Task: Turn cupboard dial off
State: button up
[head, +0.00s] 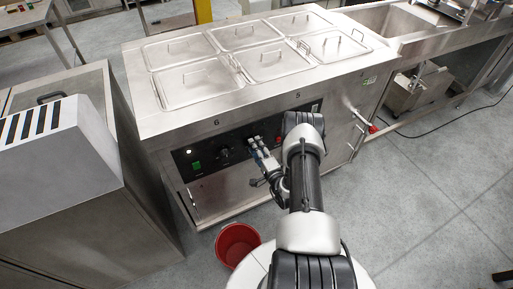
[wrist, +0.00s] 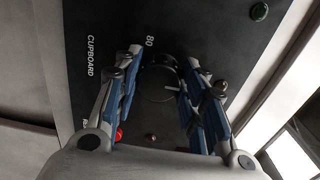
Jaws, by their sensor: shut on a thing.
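The black control panel (head: 205,156) is on the front of the steel counter. In the wrist view the cupboard dial (wrist: 158,84) is a dark round knob with a pale pointer line, beside the printed words "CUPBOARD" and "80". My gripper (wrist: 163,58) has one finger on each side of the dial and is shut on it. In the head view my gripper (head: 256,142) is at the panel's right part and hides the dial. Exact finger contact is too dark to see clearly.
Another dial (head: 224,152) and a green switch (head: 197,165) sit left of my gripper. A red bucket (head: 237,243) stands on the floor below. A red-ended valve handle (head: 372,128) sticks out at the right. Lidded pans (head: 195,82) cover the counter top.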

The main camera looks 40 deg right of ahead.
jog(key=o, duration=1.1)
jog(key=shift+c, duration=0.2)
jog(key=shift+s, duration=0.1)
jog(key=v, duration=1.2)
jog(key=shift+a, duration=0.1)
